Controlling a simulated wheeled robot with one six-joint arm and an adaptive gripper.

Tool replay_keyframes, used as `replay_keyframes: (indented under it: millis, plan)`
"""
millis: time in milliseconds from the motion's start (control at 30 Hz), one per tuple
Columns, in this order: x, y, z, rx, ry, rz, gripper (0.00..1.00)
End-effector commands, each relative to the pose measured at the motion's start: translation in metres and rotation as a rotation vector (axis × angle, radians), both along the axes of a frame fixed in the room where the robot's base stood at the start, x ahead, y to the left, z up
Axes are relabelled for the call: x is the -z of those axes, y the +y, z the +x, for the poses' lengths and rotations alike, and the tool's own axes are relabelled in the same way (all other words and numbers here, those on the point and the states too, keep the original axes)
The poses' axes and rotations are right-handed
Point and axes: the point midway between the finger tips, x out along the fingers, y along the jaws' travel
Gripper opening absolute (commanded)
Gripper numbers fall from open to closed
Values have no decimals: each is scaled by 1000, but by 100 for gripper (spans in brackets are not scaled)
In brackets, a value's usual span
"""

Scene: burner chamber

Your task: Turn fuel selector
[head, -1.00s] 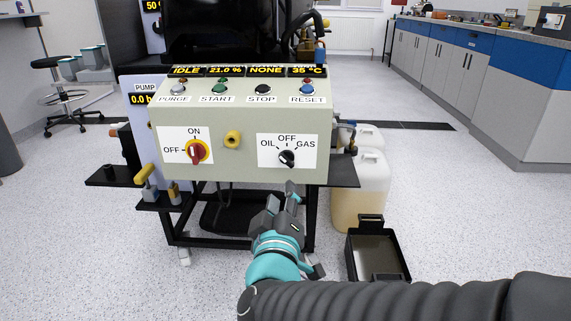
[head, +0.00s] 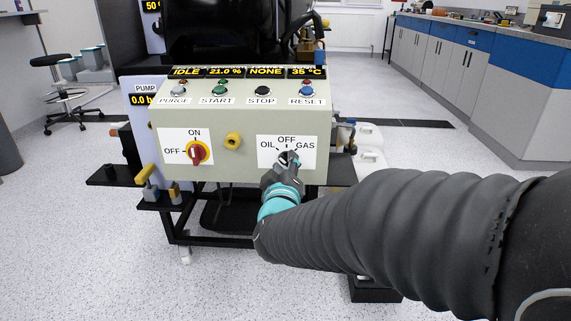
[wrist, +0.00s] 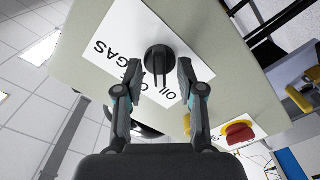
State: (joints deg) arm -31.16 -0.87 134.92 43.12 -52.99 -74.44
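The fuel selector is a round black knob (wrist: 158,58) on a white label marked OIL, OFF and GAS, low on the right of the beige control panel. In the head view the selector (head: 288,156) is mostly hidden by my gripper (head: 285,172), so its pointer cannot be read. In the wrist view my gripper (wrist: 159,74) is open, with one fingertip on each side of the knob. Gaps show between the fingertips and the knob. The display above reads NONE.
Several push buttons line the panel's top. A white jerrycan (head: 371,159) stands at the right, partly behind my arm.

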Motion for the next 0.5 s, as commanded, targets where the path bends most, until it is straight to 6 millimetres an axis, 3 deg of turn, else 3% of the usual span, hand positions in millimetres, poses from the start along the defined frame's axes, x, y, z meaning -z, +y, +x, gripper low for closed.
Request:
replay_keyframes:
  millis: [233,400,500]
  plan:
    - [0,0,0,0,0,0,39]
    - [0,0,0,1,1,0,0]
    - [0,0,0,1,1,0,0]
